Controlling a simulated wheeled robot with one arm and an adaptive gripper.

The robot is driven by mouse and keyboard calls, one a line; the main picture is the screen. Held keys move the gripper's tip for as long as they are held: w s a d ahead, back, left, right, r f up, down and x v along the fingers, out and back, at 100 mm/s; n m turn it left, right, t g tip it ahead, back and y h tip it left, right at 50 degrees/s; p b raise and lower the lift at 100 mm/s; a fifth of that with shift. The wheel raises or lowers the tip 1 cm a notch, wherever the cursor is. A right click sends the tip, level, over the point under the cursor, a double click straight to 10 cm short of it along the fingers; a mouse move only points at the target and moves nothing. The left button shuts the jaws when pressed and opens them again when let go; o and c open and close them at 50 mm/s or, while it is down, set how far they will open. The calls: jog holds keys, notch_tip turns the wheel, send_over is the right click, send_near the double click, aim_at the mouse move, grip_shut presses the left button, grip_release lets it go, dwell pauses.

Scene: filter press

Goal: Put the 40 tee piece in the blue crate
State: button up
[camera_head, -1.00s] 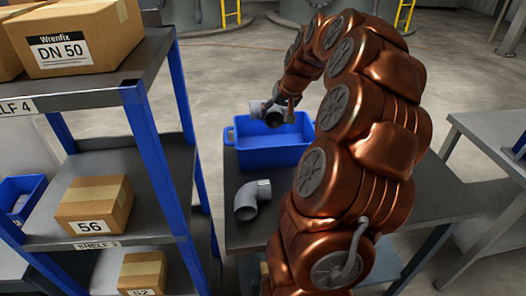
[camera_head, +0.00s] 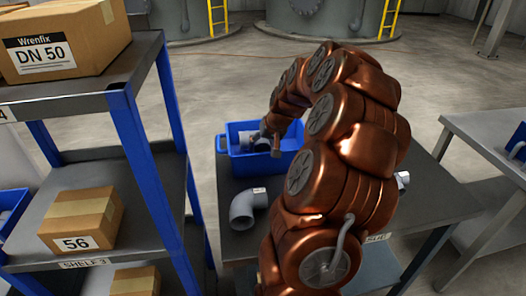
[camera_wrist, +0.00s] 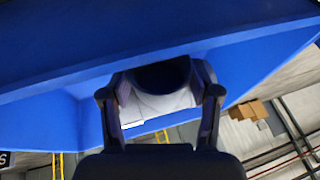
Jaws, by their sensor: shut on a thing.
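A grey pipe fitting (camera_head: 246,136), taken to be the tee piece, is inside the blue crate (camera_head: 240,166) on the dark table. No size marking on it can be read. My gripper (camera_head: 268,140) is down at the crate, partly hidden by my own arm. In the wrist view my gripper (camera_wrist: 160,98) is shut on the fitting (camera_wrist: 158,108), one finger on each side, with a dark round opening of the fitting between them. Blue crate walls (camera_wrist: 60,50) surround it. Whether the fitting touches the crate floor cannot be told.
A grey elbow (camera_head: 243,211) with a white label lies on the table (camera_head: 228,242) in front of the crate. A small pale piece (camera_head: 402,178) shows right of my arm. A shelf rack (camera_head: 132,155) with cardboard boxes stands left; another table (camera_head: 475,135) stands right.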

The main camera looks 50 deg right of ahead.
jog(key=shift+f, duration=1.15)
jog(key=shift+f, duration=0.2)
jog(key=o, duration=1.5)
jog(key=shift+r, duration=0.1)
jog(key=shift+r, duration=0.2)
jog(key=b+v, duration=0.1)
jog(key=v, duration=1)
jog(key=shift+s+r, duration=0.2)
jog(key=shift+r, duration=0.15)
